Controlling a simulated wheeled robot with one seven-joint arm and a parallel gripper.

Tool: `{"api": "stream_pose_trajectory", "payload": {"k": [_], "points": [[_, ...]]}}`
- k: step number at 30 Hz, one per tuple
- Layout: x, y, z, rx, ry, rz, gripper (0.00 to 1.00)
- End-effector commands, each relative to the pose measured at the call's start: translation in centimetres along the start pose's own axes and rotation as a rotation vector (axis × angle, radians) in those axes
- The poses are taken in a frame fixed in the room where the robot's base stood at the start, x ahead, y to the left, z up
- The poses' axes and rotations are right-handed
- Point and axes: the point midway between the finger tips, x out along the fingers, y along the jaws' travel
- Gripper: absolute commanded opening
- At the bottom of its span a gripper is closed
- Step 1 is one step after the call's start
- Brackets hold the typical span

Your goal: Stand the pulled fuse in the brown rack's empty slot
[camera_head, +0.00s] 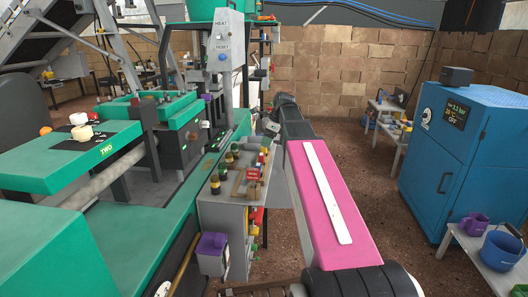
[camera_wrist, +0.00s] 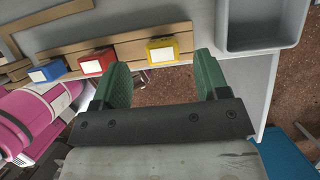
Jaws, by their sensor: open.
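In the wrist view, my gripper (camera_wrist: 160,72) is open, with its two green fingers apart and nothing clearly held. A brown rack (camera_wrist: 127,50) runs across the upper left on a grey surface. Blue (camera_wrist: 46,70), red (camera_wrist: 97,62) and yellow (camera_wrist: 168,50) fuses with pale faces stand along its edge. The yellow one appears between the fingertips; I cannot tell whether they touch it. Which fuse is the pulled one, and the empty slot, I cannot make out. In the head view, the rack (camera_head: 240,184) is small on the grey cabinet, among coloured parts.
A grey tray (camera_wrist: 262,48) lies right of the fingers in the wrist view. Another brown strip (camera_wrist: 45,15) is at top left. In the head view, a green machine (camera_head: 140,230) fills the left and a blue cabinet (camera_head: 460,160) stands right. Open floor lies between my arm and the cabinet.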

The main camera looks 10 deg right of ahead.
Motion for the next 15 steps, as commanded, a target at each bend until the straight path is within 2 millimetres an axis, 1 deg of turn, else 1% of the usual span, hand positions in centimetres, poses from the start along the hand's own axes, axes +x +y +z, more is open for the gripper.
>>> {"api": "stream_pose_trajectory", "payload": {"k": [9,12,15], "points": [[4.0,-0.2,-0.3,-0.001,0.0,0.001,0.68],[4.4,-0.2,-0.3,-0.001,0.0,0.0,0.68],[4.4,-0.2,-0.3,-0.001,0.0,0.0,0.68]]}}
